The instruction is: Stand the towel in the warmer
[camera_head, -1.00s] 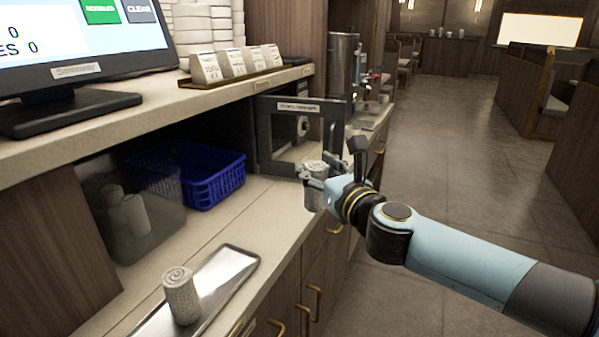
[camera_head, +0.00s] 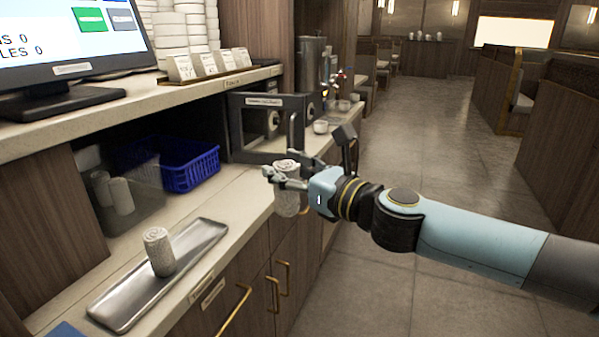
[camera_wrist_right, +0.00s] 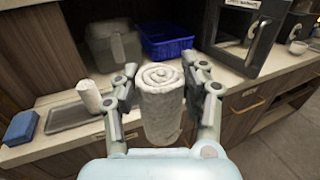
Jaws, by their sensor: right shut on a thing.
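My right gripper (camera_head: 284,180) is shut on a white rolled towel (camera_head: 288,203). It holds the towel upright, in front of the counter's front edge. In the right wrist view the towel (camera_wrist_right: 161,112) stands between the two fingers, its spiral end facing up. A dark box-shaped appliance with a label and a framed door, which looks like the warmer (camera_head: 240,150), stands on the counter behind the gripper. Its door frame looks swung out, and its inside is mostly hidden. A second rolled towel (camera_head: 160,254) stands on a metal tray (camera_head: 206,238). My left gripper is out of view.
A blue basket (camera_head: 190,170) and a clear bin (camera_head: 140,205) with rolled towels sit under the upper shelf. A screen (camera_head: 70,45) and small cards (camera_head: 205,64) stand above. A blue block (camera_wrist_right: 20,127) lies left of the tray. The aisle floor at right is clear.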

